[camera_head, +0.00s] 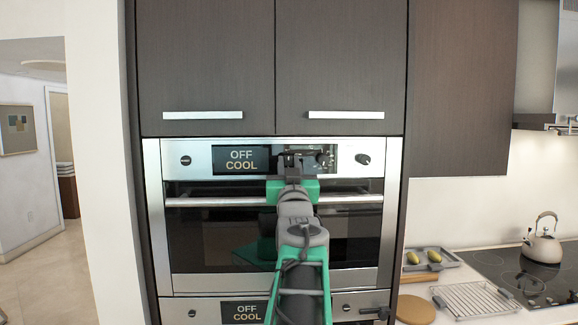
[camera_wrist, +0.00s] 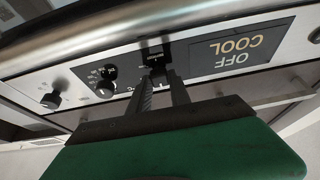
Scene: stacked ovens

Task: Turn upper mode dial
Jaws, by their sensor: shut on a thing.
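The upper oven's control panel (camera_head: 220,150) runs across its top, with a display (camera_head: 241,159) reading OFF COOL. My gripper (camera_head: 300,160) is at this panel, just right of the display, and hides part of it. In the wrist view, which is turned upside down, my gripper (camera_wrist: 160,75) is shut on a black dial (camera_wrist: 153,50) next to the display (camera_wrist: 243,48). The dial is mostly covered by the fingers, so its pointer angle cannot be read. A second black dial (camera_wrist: 105,80) with white marks is beside it, apart from the fingers.
A further knob (camera_head: 364,159) is at the panel's right. The upper oven's handle bar (camera_head: 220,201) runs below my gripper. The lower oven's display (camera_head: 246,312) also reads OFF COOL. A counter at right holds a tray (camera_head: 447,257), a wire rack (camera_head: 470,298) and a kettle (camera_head: 541,245).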

